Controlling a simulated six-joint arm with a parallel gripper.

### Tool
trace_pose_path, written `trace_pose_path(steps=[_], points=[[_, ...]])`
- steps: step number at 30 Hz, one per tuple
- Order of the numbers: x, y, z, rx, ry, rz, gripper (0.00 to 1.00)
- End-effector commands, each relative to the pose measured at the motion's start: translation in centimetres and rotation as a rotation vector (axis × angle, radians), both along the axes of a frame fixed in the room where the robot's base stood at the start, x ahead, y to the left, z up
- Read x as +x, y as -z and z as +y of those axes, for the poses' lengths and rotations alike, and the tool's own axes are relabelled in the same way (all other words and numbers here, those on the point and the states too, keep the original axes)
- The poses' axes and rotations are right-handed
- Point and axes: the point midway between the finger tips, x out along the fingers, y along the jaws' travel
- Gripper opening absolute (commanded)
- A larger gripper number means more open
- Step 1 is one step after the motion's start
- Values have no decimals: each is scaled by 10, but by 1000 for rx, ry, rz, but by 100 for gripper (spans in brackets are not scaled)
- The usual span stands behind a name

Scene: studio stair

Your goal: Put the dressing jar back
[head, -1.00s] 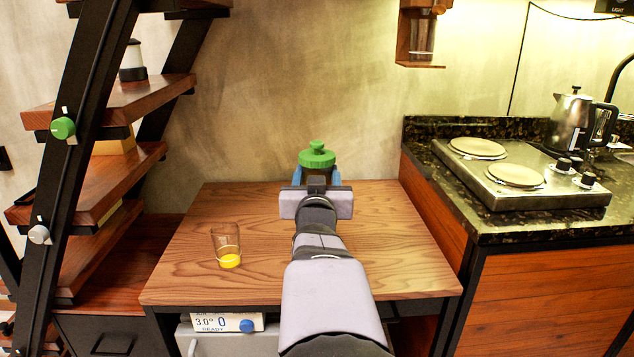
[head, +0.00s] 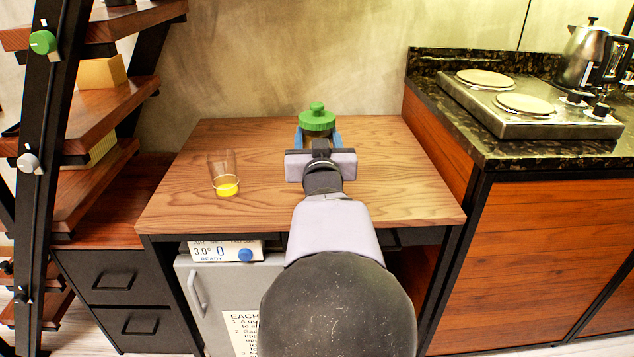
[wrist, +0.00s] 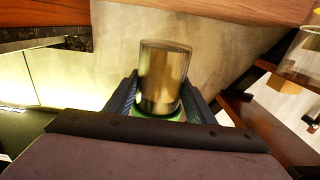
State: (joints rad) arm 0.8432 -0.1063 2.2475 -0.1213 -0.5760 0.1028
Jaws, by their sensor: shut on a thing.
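The dressing jar (head: 317,121) has a green lid with a knob and a see-through brownish body. My gripper (head: 319,138) is shut on it from the front, with a blue finger on each side just below the lid. The wrist view is upside down. There the jar's body (wrist: 163,75) stands between the fingers with its green lid partly hidden at the bottom. The jar looks upright and apart from the wooden tabletop (wrist: 215,10), with wall showing between them.
A glass with yellow content (head: 225,175) stands on the left of the wooden table (head: 400,190). Stair treads (head: 100,120) rise on the left; the counter with hotplate (head: 530,105) is on the right.

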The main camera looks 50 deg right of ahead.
Motion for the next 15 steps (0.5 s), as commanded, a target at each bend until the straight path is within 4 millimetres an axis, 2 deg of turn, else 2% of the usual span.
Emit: trace_pose_path(steps=[1,6,10,15], points=[[0,11,0,1,0,-1,0],[0,35,0,-1,1,-1,0],[0,44,0,-4,0,-2,0],[0,45,0,-5,0,-4,0]])
